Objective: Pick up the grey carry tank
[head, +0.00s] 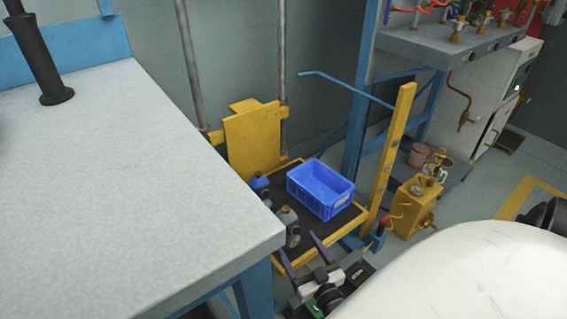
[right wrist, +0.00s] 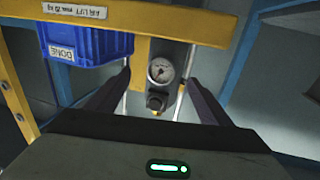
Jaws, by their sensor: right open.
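A small grey tank-like thing with a brownish cap (head: 288,215) stands on the yellow-edged lift platform, left of a blue crate (head: 320,190). It looks like the grey carry tank, partly hidden by the table corner. My right gripper (head: 315,258) is just in front of and below it in the head view, apart from it as far as I can tell. Its jaws are open and empty. In the right wrist view a round gauge (right wrist: 160,69) with a dark knob shows between the fingers (right wrist: 157,92); I cannot tell what carries it. My left gripper is not in view.
A pale table (head: 120,170) fills the left. A small blue item (head: 260,186) stands behind the grey one. A yellow post (head: 392,150) rises at the platform's right. A yellow tank-like unit (head: 410,208) stands beyond it. The crate's label reads DONE in the wrist view (right wrist: 85,45).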

